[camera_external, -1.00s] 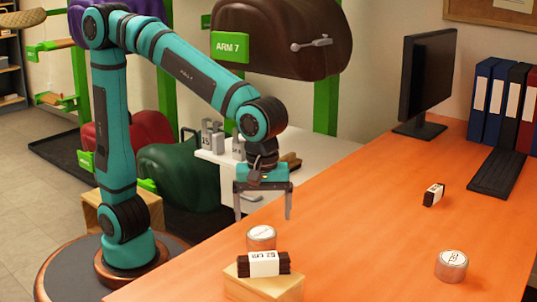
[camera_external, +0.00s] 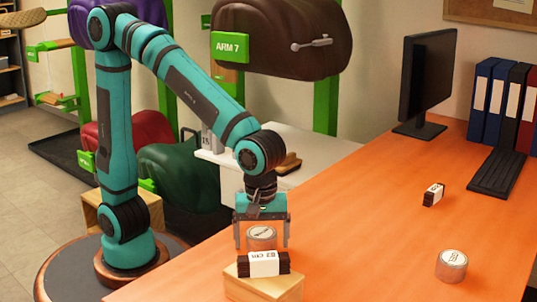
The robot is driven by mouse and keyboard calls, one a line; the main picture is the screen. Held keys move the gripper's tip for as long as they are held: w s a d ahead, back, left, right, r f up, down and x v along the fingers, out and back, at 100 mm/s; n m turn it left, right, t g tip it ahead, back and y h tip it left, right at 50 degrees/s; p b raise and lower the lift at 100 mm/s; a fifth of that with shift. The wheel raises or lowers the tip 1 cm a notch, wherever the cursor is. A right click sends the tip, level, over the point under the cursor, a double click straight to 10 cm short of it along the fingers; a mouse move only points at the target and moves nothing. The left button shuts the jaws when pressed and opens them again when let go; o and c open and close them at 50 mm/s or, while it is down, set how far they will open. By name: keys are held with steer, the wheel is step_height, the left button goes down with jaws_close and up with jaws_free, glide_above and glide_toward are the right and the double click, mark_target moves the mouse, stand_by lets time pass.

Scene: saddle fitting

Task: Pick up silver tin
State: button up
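A silver tin (camera_external: 261,237) with a white round label on its lid stands on the orange desk, behind a wooden block. A second, similar silver tin (camera_external: 451,266) stands near the right front of the desk. My gripper (camera_external: 262,243) points down with its fingers apart, one on each side of the first tin. It looks open. I cannot tell whether either finger touches the tin. The lower part of this tin is hidden by the dark bundle and the block.
A dark bundle with a white label (camera_external: 264,264) lies on the wooden block (camera_external: 264,286) just in front of the gripper. Another small bundle (camera_external: 433,195), a monitor (camera_external: 426,80), a keyboard (camera_external: 497,172) and binders (camera_external: 500,100) are farther back. The desk's middle is clear.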

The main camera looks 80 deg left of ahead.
mark_target(262, 233)
steer(key=c, duration=1.1)
steer(key=shift+r, duration=0.1)
step_height(262, 233, up, 10)
steer(key=shift+f, duration=0.1)
